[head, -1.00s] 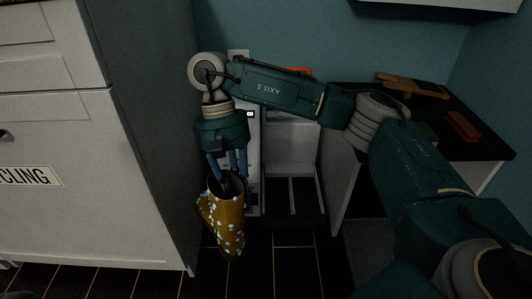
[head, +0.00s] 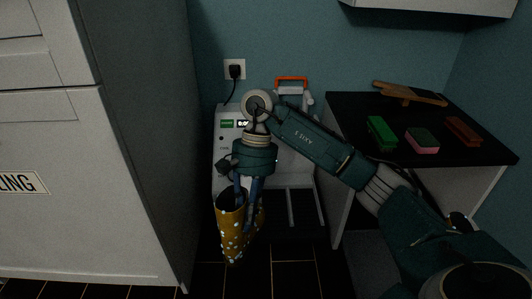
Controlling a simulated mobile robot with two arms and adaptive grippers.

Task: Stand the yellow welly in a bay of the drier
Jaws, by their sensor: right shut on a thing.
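The yellow welly (head: 232,232) with pale spots hangs upright from my right gripper (head: 243,203), toe pointing down toward the front. The gripper is shut on the boot's top edge, with fingers at its opening. Behind it stands the white drier (head: 228,150) with a small lit display and a dark base with pale rails (head: 291,208). My arm and the boot cover part of the drier, so its left bay is mostly hidden. The boot is in front of the drier's left part; its height above the floor is hard to tell. My left gripper is not in view.
A white cabinet (head: 90,220) with a dark side panel stands close on the left. On the right, a black-topped bench (head: 470,148) holds a green block (head: 381,132), a green-and-pink sponge (head: 422,141), a brown brush (head: 463,131) and a wooden board (head: 400,93). A plug (head: 235,70) is in the wall.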

